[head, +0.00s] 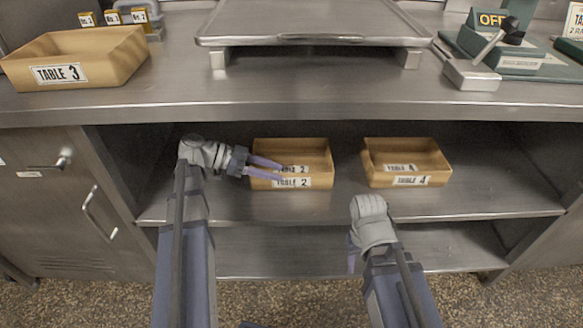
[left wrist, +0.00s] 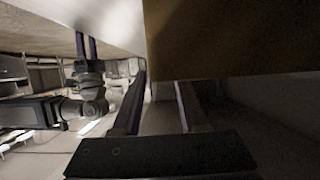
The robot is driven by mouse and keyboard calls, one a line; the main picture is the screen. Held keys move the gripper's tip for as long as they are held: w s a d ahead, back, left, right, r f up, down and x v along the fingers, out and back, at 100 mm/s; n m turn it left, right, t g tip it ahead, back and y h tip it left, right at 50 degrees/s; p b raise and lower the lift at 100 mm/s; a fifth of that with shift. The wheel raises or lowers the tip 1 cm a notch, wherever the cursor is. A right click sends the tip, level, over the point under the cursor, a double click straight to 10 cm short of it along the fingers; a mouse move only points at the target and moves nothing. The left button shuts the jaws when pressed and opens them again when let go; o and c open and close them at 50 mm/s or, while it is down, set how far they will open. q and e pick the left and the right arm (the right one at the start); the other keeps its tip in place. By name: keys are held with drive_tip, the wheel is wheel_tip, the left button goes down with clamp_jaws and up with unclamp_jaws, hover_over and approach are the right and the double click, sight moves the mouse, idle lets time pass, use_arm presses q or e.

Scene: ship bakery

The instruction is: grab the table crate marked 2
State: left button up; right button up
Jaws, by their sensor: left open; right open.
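The crate marked TABLE 2 (head: 315,157) is a tan open-topped box on the upper shelf under the counter, with its label on the front wall. My left gripper (head: 282,169) is open at the crate's left side, its fingers overlapping the left part of the crate and its label in the head view. In the left wrist view, the left gripper's fingers (left wrist: 160,105) are apart, and a tan crate wall (left wrist: 235,40) fills the upper right. Whether the fingers touch the crate I cannot tell. My right gripper (head: 353,252) is low before the shelf, mostly hidden behind its own wrist.
The crate marked TABLE 4 (head: 433,160) sits to the right on the same shelf (head: 480,204), with a gap between. The TABLE 3 crate (head: 118,59) stands on the counter (head: 300,107), whose edge overhangs the shelf. A closed cabinet (head: 55,205) is at left.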

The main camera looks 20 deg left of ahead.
sight(292, 175)
use_arm(q)
drive_tip(key=shift+w+d+f, duration=0.1)
drive_tip(key=shift+d, duration=0.2)
drive_tip(key=b+x, duration=0.1)
drive_tip(key=x, duration=0.4)
drive_tip(key=shift+d+b, duration=0.15)
drive_tip(key=shift+b, duration=0.2)
clamp_jaws()
idle(0.9)
